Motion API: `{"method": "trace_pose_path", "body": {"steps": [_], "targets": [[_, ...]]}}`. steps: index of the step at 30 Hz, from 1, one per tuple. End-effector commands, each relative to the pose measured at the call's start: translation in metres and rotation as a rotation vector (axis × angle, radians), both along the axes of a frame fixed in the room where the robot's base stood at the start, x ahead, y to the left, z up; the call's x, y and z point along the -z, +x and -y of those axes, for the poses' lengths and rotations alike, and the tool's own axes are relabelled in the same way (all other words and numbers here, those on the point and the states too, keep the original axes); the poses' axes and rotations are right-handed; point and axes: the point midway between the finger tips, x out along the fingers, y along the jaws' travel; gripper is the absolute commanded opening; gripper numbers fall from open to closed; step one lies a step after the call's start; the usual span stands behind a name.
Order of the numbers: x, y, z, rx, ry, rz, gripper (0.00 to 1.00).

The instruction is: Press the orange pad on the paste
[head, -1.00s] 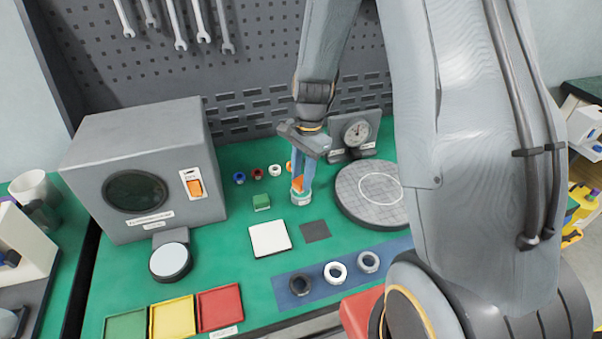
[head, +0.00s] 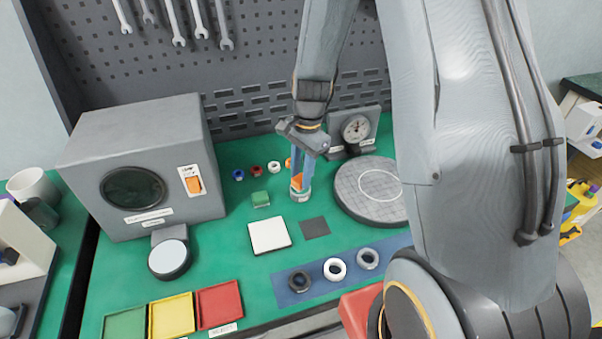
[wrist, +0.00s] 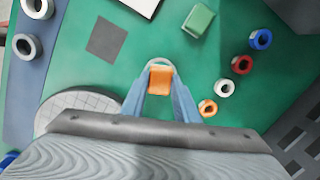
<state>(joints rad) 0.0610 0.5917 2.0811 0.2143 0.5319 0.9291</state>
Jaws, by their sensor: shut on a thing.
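The orange pad (wrist: 160,79) is between the blue fingertips of my gripper (wrist: 160,86), which is shut on it. In the head view the orange pad (head: 297,183) shows low between the fingers of my gripper (head: 300,182). A small round pot (head: 299,196) with a pale rim stands on the green bench directly under the pad. Its rim (wrist: 160,64) shows behind the pad in the wrist view. The paste is not visible, hidden by the pad and fingers. I cannot tell whether the pad touches it.
A green block (head: 260,199), a white tile (head: 269,235) and a dark square (head: 314,228) lie left and in front. Small coloured rings, including a red one (head: 257,173), lie behind left. A round grey plate (head: 350,205) is close on the right, with a dial gauge (head: 355,129) behind.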

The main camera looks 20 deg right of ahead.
Motion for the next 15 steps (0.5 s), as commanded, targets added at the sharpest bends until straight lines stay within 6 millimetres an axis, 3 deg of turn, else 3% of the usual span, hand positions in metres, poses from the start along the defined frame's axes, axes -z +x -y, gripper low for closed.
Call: {"method": "trace_pose_path", "body": {"steps": [15], "targets": [[0.0059,-0.0001,0.0000,0.000,0.000,0.000,0.10]]}}
